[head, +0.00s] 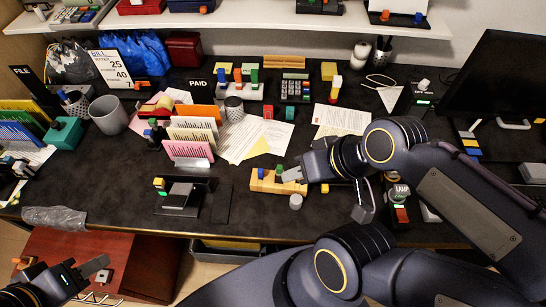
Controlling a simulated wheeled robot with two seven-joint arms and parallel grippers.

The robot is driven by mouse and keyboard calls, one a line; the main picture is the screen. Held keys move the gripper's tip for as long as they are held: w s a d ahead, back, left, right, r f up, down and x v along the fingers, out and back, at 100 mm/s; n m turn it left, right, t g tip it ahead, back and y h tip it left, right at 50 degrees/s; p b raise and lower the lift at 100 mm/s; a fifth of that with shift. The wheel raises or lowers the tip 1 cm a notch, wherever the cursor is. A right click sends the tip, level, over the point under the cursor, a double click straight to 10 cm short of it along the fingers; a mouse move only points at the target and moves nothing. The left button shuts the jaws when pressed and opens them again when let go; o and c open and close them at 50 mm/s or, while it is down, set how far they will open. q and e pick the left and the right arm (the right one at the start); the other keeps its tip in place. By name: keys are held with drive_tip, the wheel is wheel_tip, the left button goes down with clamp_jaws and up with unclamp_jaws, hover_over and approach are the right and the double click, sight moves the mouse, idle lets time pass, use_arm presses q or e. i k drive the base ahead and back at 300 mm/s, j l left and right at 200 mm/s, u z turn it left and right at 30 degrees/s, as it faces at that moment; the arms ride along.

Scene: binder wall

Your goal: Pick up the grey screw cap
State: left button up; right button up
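A small grey cylinder (295,201), which looks like the grey screw cap, is on the dark desk just in front of the yellow block holder (275,182). My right gripper (328,194) reaches in from the right over the desk. Its fingers look spread apart, one near the yellow holder and one further right, and nothing shows between them. The grey cylinder lies close to the left finger; whether they touch I cannot tell. My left gripper (62,268) is low at the left, below the desk's front edge, with its fingers apart and empty.
Paper racks (188,147) and a black stand (182,196) are left of the cylinder. A monitor (505,70) stands at the back right. The desk's front edge is close below the cylinder.

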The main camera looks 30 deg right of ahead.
sight(296, 202)
drive_tip(key=z, duration=1.35)
